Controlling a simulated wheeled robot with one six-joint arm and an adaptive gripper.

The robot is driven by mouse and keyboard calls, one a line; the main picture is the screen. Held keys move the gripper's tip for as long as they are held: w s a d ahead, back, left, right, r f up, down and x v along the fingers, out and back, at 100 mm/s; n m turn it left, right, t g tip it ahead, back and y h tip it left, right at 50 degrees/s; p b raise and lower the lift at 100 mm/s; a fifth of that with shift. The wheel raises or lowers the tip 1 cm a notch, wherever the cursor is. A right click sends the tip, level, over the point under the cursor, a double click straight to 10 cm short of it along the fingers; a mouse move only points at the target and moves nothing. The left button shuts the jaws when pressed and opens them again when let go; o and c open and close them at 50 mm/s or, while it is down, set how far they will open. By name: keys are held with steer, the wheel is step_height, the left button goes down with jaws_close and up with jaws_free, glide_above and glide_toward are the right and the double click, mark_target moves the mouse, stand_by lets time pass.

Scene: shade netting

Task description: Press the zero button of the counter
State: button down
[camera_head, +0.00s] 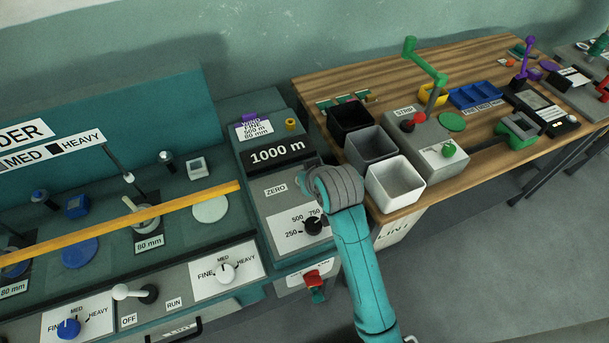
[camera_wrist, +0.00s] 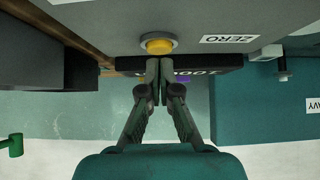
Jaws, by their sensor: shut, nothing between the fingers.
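The counter (camera_head: 265,180) is a grey box with a dark "1000 m" display, a ZERO label (camera_head: 276,190) and a black dial. In the wrist view, which is upside down, the zero button (camera_wrist: 158,46) is a yellow disc in a grey ring beside the ZERO label (camera_wrist: 228,39). My gripper (camera_wrist: 159,65) is shut and empty, its fingertips close to the button's edge in that picture. I cannot tell whether they touch it. In the head view my arm hides the button and the fingers.
Black, grey and white bins (camera_head: 395,185) stand just right of the counter on a wooden bench. A yellow bar (camera_head: 130,218) crosses the winder at left. A red-and-green part (camera_head: 314,280) sits below the counter.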

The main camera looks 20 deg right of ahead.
steer(key=shift+f, duration=0.35)
steer(key=shift+f, duration=0.1)
steer(key=shift+s+f, duration=0.15)
steer(key=shift+f, duration=0.4)
steer(key=shift+s+f, duration=0.15)
steer(key=shift+f, duration=0.45)
steer(key=shift+s, duration=0.1)
steer(key=v, duration=0.3)
steer(key=w+r+v, duration=0.1)
steer(key=v, duration=0.5)
steer(key=shift+w+r, duration=0.15)
steer(key=shift+r, duration=0.15)
